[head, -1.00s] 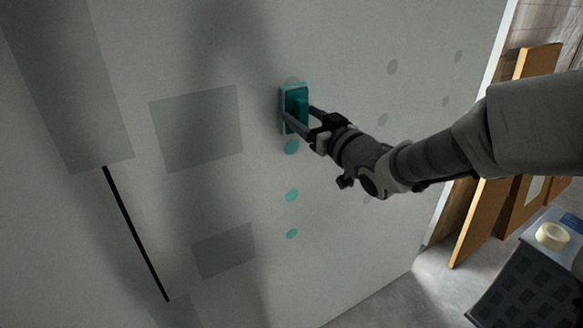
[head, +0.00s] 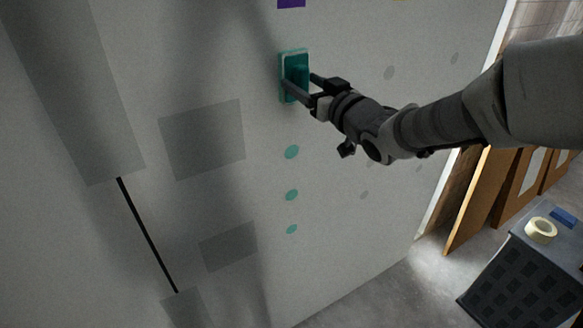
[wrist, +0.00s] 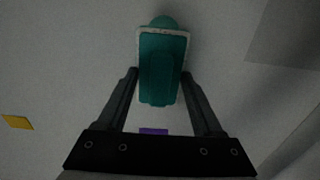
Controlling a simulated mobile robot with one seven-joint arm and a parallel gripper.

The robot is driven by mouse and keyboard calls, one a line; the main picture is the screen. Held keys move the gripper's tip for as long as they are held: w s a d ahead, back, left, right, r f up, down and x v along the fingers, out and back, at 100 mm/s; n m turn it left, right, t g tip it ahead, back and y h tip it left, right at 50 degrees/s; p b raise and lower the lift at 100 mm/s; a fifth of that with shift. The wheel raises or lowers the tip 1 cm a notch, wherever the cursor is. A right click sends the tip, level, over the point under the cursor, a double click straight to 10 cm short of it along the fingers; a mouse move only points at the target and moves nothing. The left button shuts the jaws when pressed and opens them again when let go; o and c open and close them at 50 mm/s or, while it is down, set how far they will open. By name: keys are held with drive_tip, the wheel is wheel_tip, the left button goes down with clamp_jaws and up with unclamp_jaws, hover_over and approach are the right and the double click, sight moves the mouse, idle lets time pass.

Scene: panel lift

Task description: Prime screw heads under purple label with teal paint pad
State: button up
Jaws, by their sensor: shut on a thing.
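The teal paint pad (head: 293,75) is held by my gripper (head: 296,91), which is shut on its grip, in front of the grey panel. The pad also shows between the fingers in the wrist view (wrist: 161,70). I cannot tell whether its face touches the panel. The purple label (head: 291,3) shows partly at the top edge, above the pad; it also shows in the wrist view (wrist: 153,131). A column of teal painted screw heads runs below the pad: upper (head: 292,152), middle (head: 291,195), lower (head: 291,229). The pad hides the panel behind it.
Unpainted grey screw spots (head: 389,72) dot the panel to the right, partly behind my arm. A yellow label (wrist: 17,122) is on the panel. A dark crate (head: 520,285) carries a tape roll (head: 541,230) at lower right. Brown boards (head: 475,205) lean behind.

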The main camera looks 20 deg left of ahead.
drive_tip(key=shift+d+r, duration=0.1)
drive_tip(key=shift+r, duration=0.05)
drive_tip(key=v, duration=0.7)
drive_tip(key=shift+p, duration=0.45)
idle(0.4)
